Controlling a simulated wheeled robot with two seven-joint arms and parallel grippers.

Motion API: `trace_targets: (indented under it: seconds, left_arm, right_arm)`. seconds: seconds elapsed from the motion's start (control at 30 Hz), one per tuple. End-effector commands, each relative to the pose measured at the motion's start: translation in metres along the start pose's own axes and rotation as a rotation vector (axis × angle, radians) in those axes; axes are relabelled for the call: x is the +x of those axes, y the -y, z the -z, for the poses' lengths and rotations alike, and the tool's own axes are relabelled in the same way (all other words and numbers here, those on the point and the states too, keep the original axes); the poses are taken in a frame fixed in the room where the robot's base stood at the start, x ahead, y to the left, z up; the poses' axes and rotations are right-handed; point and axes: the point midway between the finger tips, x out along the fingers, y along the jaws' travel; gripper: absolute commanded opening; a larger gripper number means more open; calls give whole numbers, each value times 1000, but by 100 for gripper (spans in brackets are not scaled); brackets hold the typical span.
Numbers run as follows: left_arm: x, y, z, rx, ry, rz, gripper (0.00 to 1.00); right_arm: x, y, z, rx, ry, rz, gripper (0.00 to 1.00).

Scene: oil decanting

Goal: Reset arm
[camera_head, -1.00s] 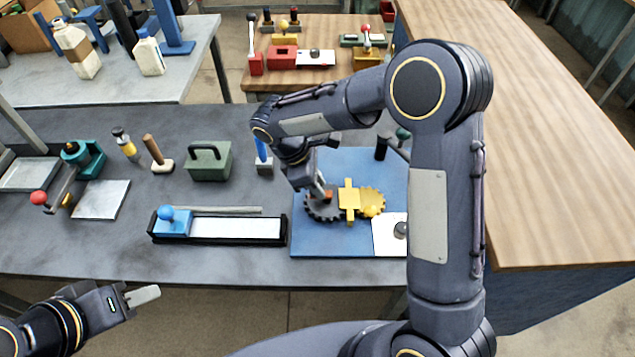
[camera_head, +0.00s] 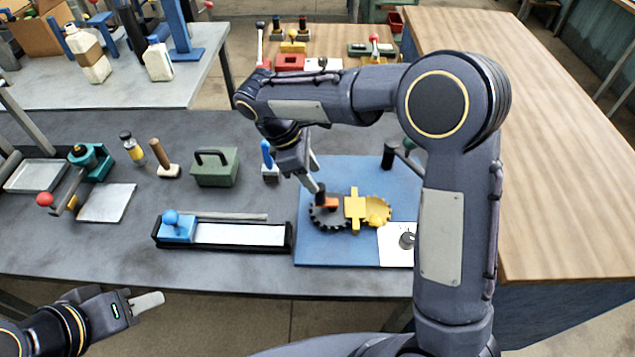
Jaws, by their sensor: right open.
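My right gripper (camera_head: 312,177) reaches in from the right over the blue board (camera_head: 312,251). It is open, with nothing seen between its fingers. Just below its tips is a small orange part with a dark knob (camera_head: 321,197), on a dark toothed gear (camera_head: 326,220); whether the tips touch the knob I cannot tell. A yellow gear (camera_head: 378,209) and a yellow block (camera_head: 355,208) sit beside it. My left gripper (camera_head: 148,303) is low at the left, in front of the table, its light fingers seen side-on and apart from any object.
On the grey table (camera_head: 90,240) stand a black tray with a blue knobbed block (camera_head: 178,228), a green box (camera_head: 215,170), a wooden-handled tool (camera_head: 161,153) and a teal device (camera_head: 91,160). The wooden table (camera_head: 560,190) at right is bare.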

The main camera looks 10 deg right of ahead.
Motion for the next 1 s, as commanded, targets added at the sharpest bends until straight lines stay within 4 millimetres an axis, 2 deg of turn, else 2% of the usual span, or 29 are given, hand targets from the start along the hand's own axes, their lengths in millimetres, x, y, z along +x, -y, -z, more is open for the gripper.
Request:
trace_targets:
  seconds: [0.13,0.57,0.67,0.77,0.83,1.0]
  left_arm:
    - [0,0,0,0,0,0,36]
    - [0,0,0,0,0,0,36]
    - [0,0,0,0,0,0,36]
    - [0,0,0,0,0,0,36]
    - [0,0,0,0,0,0,36]
    - [0,0,0,0,0,0,36]
  right_arm:
    - [-7,0,0,0,0,1,44]
    - [-6,0,0,0,0,1,44]
    - [-8,1,-7,21,-16,4,44]
    - [-11,8,-28,95,-72,16,44]
    - [-14,17,-52,186,-139,31,44]
    - [-14,58,-109,474,-342,88,44]
